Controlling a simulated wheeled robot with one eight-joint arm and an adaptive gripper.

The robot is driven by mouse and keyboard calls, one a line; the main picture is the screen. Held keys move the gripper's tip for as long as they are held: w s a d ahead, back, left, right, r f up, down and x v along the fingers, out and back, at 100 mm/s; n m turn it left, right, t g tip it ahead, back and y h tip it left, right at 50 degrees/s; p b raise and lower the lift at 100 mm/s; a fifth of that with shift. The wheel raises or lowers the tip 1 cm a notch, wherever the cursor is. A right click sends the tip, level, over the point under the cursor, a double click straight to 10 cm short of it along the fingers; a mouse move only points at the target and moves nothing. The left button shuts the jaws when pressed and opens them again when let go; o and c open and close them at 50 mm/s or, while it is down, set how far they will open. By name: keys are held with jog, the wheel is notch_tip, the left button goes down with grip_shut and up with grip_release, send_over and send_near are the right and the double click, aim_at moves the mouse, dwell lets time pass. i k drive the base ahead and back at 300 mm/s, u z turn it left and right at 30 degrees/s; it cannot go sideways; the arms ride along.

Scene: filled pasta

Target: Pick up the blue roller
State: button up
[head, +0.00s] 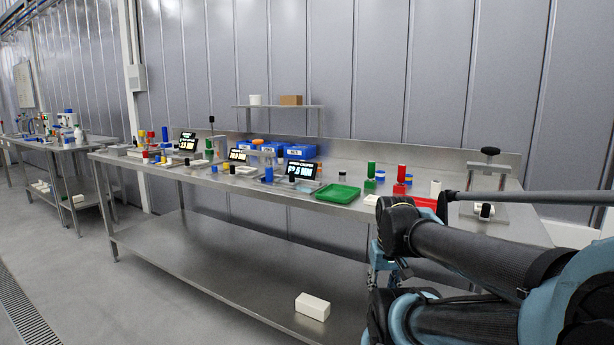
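Several small blue pieces stand on the long steel bench, and I cannot tell for sure which is the blue roller. One upright blue cylinder (269,174) stands near the bench's front edge, left of the green tray. Another blue cylinder (165,134) stands farther left among small coloured pieces. A short blue piece (380,175) is beside a green cylinder, right of the green tray. My arm reaches in from the right, in front of the bench's right end. My gripper's fingers do not show; the arm's end is hidden behind its own links.
The long bench (330,206) holds a green tray (338,193), a red tray (424,202) partly behind my arm, dark displays (301,169) and blue bins (301,151). A white block (312,306) lies on the lower shelf. Floor at the left is clear.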

aim_at(270, 177)
jog(key=z, duration=2.1)
jog(key=k, duration=1.75)
jog(key=u, duration=1.3)
jog(key=i, duration=1)
jog(key=z, duration=0.05)
